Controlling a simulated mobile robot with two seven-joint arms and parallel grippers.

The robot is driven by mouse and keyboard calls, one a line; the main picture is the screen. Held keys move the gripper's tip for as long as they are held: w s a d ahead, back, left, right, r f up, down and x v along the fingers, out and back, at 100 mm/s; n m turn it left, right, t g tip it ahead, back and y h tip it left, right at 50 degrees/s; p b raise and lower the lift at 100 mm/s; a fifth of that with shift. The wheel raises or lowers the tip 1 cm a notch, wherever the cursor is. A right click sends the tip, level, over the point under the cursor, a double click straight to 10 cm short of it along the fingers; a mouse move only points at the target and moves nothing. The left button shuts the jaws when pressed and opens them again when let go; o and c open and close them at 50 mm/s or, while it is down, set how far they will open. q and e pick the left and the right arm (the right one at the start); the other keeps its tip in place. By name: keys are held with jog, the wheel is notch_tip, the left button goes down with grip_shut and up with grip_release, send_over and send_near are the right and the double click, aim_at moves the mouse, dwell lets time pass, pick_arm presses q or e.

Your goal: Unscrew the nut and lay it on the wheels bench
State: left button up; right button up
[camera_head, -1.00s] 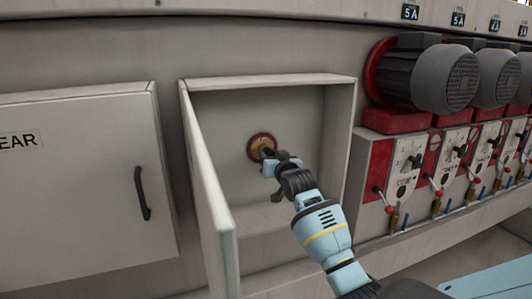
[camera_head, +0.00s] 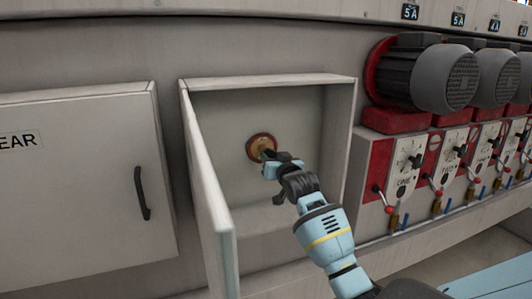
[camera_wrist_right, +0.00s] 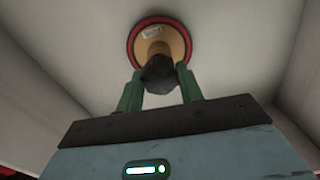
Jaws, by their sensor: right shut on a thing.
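The nut (camera_wrist_right: 159,74) is a small dark piece at the centre of a round tan wheel with a red rim (camera_wrist_right: 160,38). The wheel also shows on the back wall of the open compartment in the head view (camera_head: 260,146). My right gripper (camera_wrist_right: 160,82) has its two green fingers on either side of the nut and is shut on it. In the head view my right gripper (camera_head: 269,157) reaches into the compartment and hides most of the nut. I cannot tell whether the nut is still on its thread. My left gripper and the wheels bench are not in view.
The compartment's open door (camera_head: 208,190) stands out to the left of my right arm. The compartment's right wall (camera_head: 338,135) is close on the other side. A closed door with a dark handle (camera_head: 142,193) is farther left. Grey motors (camera_head: 445,78) and levers stand at right.

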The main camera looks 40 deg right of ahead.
jog(key=shift+v, duration=1.65)
jog(key=shift+s, duration=0.1)
jog(key=v, duration=0.9)
jog(key=shift+s, duration=0.4)
jog(key=shift+r, duration=0.1)
